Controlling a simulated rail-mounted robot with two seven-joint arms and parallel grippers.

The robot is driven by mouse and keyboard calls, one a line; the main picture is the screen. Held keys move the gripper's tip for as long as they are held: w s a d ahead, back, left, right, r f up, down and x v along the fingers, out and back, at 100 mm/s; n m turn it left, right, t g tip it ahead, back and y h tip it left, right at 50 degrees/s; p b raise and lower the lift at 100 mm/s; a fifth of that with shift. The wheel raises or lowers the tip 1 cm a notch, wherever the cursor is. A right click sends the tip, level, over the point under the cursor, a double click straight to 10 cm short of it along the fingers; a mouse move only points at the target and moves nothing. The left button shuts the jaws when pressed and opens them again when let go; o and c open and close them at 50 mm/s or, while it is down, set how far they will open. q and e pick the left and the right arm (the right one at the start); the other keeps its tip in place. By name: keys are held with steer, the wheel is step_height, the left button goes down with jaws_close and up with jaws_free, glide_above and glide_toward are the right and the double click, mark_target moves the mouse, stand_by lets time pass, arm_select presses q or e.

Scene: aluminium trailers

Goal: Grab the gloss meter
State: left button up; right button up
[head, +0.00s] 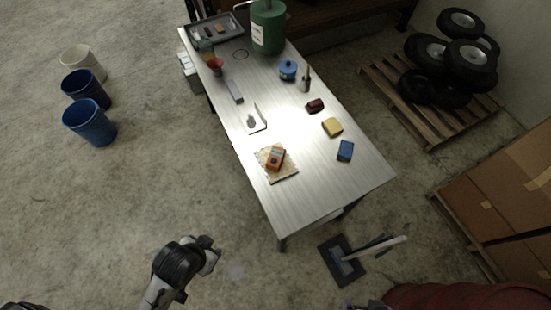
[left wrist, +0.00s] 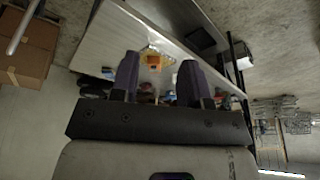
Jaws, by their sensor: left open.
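The gloss meter looks to be the orange device with a dark face (head: 275,158), lying on a pale patterned cloth (head: 287,175) near the front left edge of the metal table (head: 310,200). In the left wrist view the orange device (left wrist: 153,59) shows beyond and between my fingertips, small and far off. My left gripper (head: 212,252) is over the floor, in front of and to the left of the table, apart from it. Its two fingers (left wrist: 158,80) are spread with nothing between them. My right gripper is not in view.
A blue box (head: 345,150), a yellow sponge-like block (head: 332,127) and a dark red item (head: 315,105) lie on the table's right side. A white card (head: 254,121) lies behind the meter. A floor tool with a dark base (head: 342,262) stands by the table's front end.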

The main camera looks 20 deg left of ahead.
arm_select(q)
steer(key=o, duration=0.9)
steer(key=shift+o, duration=0.2)
